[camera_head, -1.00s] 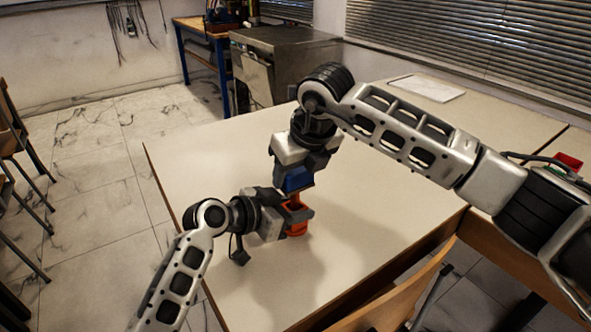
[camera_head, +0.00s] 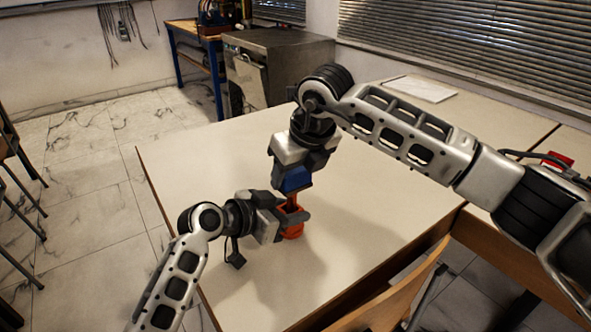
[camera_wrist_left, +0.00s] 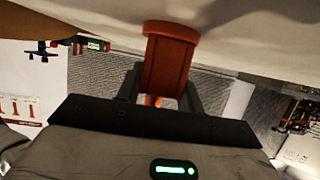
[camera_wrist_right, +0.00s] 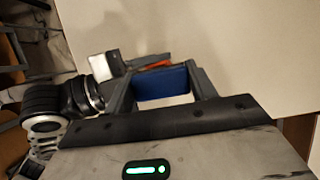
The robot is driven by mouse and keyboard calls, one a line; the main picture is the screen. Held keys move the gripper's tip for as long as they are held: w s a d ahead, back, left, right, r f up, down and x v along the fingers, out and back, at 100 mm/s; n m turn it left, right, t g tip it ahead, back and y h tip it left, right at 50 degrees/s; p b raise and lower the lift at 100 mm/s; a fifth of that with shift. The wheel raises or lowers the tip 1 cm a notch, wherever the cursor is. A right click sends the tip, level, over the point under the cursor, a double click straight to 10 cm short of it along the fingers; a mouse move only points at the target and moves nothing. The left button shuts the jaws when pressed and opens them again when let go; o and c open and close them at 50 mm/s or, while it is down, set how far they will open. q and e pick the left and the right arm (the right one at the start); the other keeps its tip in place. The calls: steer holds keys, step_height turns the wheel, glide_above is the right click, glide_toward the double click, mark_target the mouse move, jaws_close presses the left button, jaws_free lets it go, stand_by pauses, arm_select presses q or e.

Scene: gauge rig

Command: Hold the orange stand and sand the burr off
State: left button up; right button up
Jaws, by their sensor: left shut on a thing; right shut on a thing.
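The orange stand (camera_head: 292,231) is upright at the table, mostly hidden by my left gripper (camera_head: 290,216). My left gripper is shut around it from the left. In the left wrist view the stand (camera_wrist_left: 167,62) sits between the fingers. My right gripper (camera_head: 299,176) comes from above, shut on a blue block (camera_head: 297,179). The block appears just over the stand's top; I cannot tell whether they touch. In the right wrist view the blue block (camera_wrist_right: 163,83) fills the jaws, with a sliver of orange (camera_wrist_right: 157,66) beyond it. I cannot make out the burr.
The pale table (camera_head: 205,170) is bare around the grippers. A white flat panel (camera_head: 422,88) lies at the back right and a red object (camera_head: 557,160) at the right edge. A wooden chair (camera_head: 385,300) stands close to the front edge. A metal cabinet (camera_head: 275,68) is behind.

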steer(key=shift+s+a, duration=0.5)
steer(key=shift+a, duration=0.2)
steer(key=shift+s+a, duration=0.45)
steer(key=shift+a, duration=0.2)
steer(key=shift+w+d+f, duration=0.15)
steer(key=shift+w+d, duration=0.25)
steer(key=shift+d, duration=0.3)
steer(key=shift+w+d+r, duration=0.35)
steer(key=shift+d+r, duration=0.15)
steer(key=shift+r, duration=0.4)
steer(key=shift+w+d+r, duration=0.35)
steer(key=shift+d+r, duration=0.1)
steer(key=shift+r, duration=0.4)
steer(key=shift+w+d+r, duration=0.35)
steer(key=shift+d+r, duration=0.15)
steer(key=shift+r, duration=0.4)
